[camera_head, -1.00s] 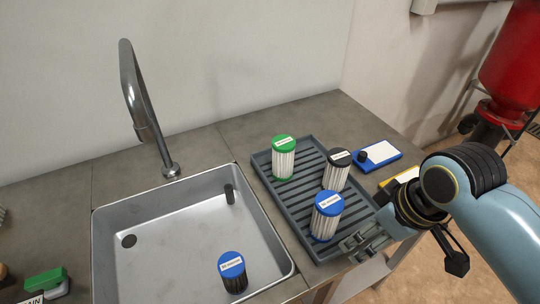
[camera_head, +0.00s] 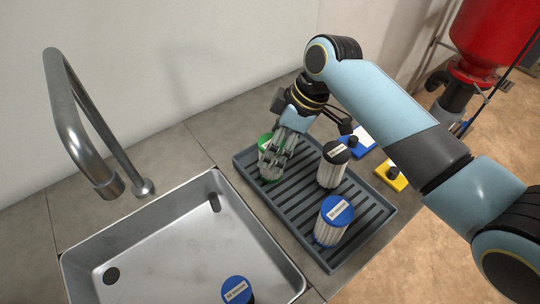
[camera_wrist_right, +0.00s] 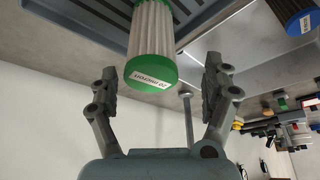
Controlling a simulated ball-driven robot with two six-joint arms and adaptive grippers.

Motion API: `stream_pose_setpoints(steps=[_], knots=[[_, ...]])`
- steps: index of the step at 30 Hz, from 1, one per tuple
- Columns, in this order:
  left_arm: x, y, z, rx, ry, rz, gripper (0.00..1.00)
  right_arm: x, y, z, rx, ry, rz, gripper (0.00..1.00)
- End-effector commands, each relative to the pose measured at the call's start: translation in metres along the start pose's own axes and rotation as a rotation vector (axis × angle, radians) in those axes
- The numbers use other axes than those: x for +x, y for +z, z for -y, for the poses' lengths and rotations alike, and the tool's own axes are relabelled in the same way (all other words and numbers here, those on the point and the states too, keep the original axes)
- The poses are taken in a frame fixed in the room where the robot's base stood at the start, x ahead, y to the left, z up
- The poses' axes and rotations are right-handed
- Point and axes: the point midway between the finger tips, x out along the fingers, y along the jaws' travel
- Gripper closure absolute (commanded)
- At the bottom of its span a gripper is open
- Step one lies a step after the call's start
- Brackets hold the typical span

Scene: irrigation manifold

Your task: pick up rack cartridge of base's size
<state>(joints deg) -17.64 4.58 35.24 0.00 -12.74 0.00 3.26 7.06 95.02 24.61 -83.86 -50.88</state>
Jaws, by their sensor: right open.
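A white pleated cartridge with a green cap (camera_head: 265,143) stands on the grey ribbed rack (camera_head: 381,205). In the right wrist view the green cap (camera_wrist_right: 150,70) reads "20 micron". My right gripper (camera_head: 276,156) is open at this cartridge, partly hiding it; in the wrist view its fingers lie on either side of the cap, apart from it. A black-capped cartridge (camera_head: 333,166) and a blue-capped one (camera_head: 332,222) also stand on the rack. Another blue-capped cartridge (camera_head: 236,290), dark below the cap, is in the sink. My left gripper is out of view.
The steel sink (camera_head: 150,235) lies left of the rack, with a tall faucet (camera_head: 80,130) behind it. A red tank (camera_head: 490,35) stands beyond the counter.

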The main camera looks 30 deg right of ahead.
Motion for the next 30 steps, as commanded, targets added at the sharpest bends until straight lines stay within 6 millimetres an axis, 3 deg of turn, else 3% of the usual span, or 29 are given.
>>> stream_pose_setpoints(steps=[5, 15, 23, 30], knots=[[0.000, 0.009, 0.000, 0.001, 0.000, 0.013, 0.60, 0.014, -0.001, -0.001, 0.001, 0.001, -0.001, 0.17], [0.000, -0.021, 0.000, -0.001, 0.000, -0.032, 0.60, 0.059, 0.000, -0.007, 0.002, 0.000, 0.000, 0.17], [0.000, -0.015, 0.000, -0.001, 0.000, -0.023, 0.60, 0.061, 0.000, -0.008, 0.001, 0.002, 0.000, 0.17], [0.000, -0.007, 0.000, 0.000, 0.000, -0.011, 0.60, 0.061, 0.001, -0.007, 0.001, 0.002, 0.001, 0.49]])
